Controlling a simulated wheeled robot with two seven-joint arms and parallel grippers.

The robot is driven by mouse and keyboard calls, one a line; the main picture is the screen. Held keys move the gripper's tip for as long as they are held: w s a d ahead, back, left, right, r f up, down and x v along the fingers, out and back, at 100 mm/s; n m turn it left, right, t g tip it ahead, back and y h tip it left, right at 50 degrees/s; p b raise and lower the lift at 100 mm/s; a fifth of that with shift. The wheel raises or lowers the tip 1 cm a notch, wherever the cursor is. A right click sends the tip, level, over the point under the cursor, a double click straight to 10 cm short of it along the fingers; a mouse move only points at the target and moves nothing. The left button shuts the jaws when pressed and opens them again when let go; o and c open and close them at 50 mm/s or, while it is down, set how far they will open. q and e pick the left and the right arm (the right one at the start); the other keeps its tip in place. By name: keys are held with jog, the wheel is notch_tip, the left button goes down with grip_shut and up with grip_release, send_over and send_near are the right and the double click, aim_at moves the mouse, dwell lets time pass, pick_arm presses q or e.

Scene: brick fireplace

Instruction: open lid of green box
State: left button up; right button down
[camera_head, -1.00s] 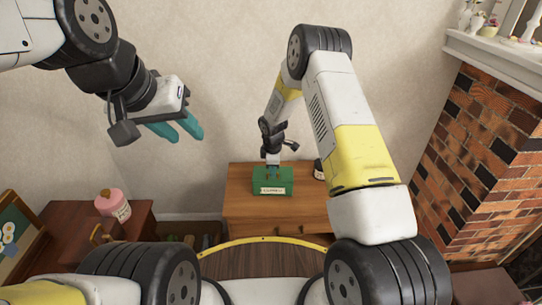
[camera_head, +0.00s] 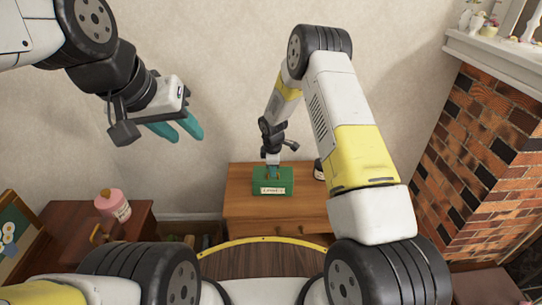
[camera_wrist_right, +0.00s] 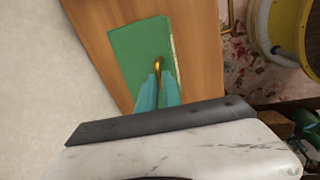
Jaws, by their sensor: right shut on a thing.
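The green box (camera_head: 272,184) stands on a wooden cabinet, with a pale label on its front; its lid looks closed. In the right wrist view the green box (camera_wrist_right: 139,52) is seen from above, with a small gold handle (camera_wrist_right: 158,64) on its lid. My right gripper (camera_head: 272,170) is at the top of the box. In the right wrist view its teal fingers (camera_wrist_right: 158,85) are close together, shut on the gold handle. My left gripper (camera_head: 178,127) is high at the left, in the air away from the box, its teal fingers apart and empty.
The wooden cabinet (camera_head: 250,218) stands against the wall. A dark jar (camera_head: 319,169) is on it, right of the box. A brick fireplace (camera_head: 480,165) rises at the right.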

jog(key=shift+w, duration=0.1)
dwell(0.6)
jog(key=shift+w+r+g, duration=1)
jog(key=shift+w+g, duration=0.05)
jog(key=shift+g, duration=0.35)
jog(key=shift+w+d+r, duration=0.1)
jog(key=shift+w+r, duration=0.6)
jog(key=shift+w, duration=0.25)
jog(key=shift+w+r, duration=0.2)
jog(key=shift+w, duration=0.3)
